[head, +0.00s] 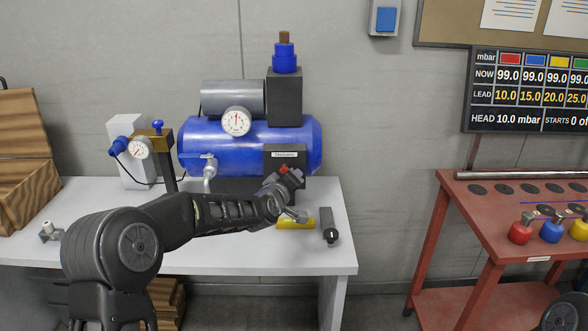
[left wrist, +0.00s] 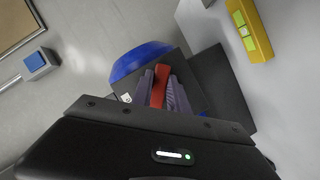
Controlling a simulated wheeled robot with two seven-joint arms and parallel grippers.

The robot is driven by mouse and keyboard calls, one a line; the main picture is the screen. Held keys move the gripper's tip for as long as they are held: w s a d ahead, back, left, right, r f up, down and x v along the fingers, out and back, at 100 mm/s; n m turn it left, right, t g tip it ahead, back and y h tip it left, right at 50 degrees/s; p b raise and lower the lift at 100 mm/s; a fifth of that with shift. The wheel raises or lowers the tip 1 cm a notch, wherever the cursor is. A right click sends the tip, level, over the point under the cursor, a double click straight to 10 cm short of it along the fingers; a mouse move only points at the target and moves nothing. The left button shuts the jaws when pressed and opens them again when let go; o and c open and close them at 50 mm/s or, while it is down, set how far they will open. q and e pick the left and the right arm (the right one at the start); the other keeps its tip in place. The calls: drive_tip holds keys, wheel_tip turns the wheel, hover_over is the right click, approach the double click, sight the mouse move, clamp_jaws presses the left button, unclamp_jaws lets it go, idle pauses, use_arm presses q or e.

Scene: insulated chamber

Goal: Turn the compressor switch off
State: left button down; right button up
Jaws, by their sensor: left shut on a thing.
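The blue compressor (head: 250,146) stands on the white bench, with a dark switch box (head: 285,153) carrying a small label on its front. A red switch lever (head: 284,170) shows at the tip of my left gripper (head: 291,178), in front of that box. In the left wrist view the red lever (left wrist: 159,86) sits between the two grey fingers of my left gripper (left wrist: 157,92), which is shut on it. The lever's base and exact position are partly hidden by the fingers. My right gripper is not in view.
A yellow level (head: 296,223) and a dark handled tool (head: 328,226) lie on the bench (head: 250,255) below my left gripper. A red cart (head: 500,215) with coloured weights stands right, beyond a floor gap.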

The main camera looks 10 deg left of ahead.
use_arm(q)
drive_tip(key=shift+s+a+f+m+g+y+p, duration=0.15)
drive_tip(key=shift+a+m+g+y+p, duration=0.2)
drive_tip(key=shift+m+y+p, duration=1.2)
drive_tip(key=shift+s+a+f+m+g+h+p, duration=0.15)
drive_tip(key=shift+a+m+g+p, duration=0.4)
drive_tip(key=shift+p, duration=2.15)
drive_tip(key=shift+a+f+m+y+p, duration=0.2)
drive_tip(key=shift+m+y+p, duration=0.85)
drive_tip(key=shift+p, duration=1.1)
drive_tip(key=shift+m+h, duration=0.25)
drive_tip(key=c, duration=1.3)
unclamp_jaws()
drive_tip(key=b+v, duration=0.1)
drive_tip(key=v, duration=0.6)
drive_tip(key=shift+s+d+r+b, duration=0.1)
drive_tip(key=shift+s+r+b, duration=0.05)
drive_tip(key=shift+s+b, duration=0.2)
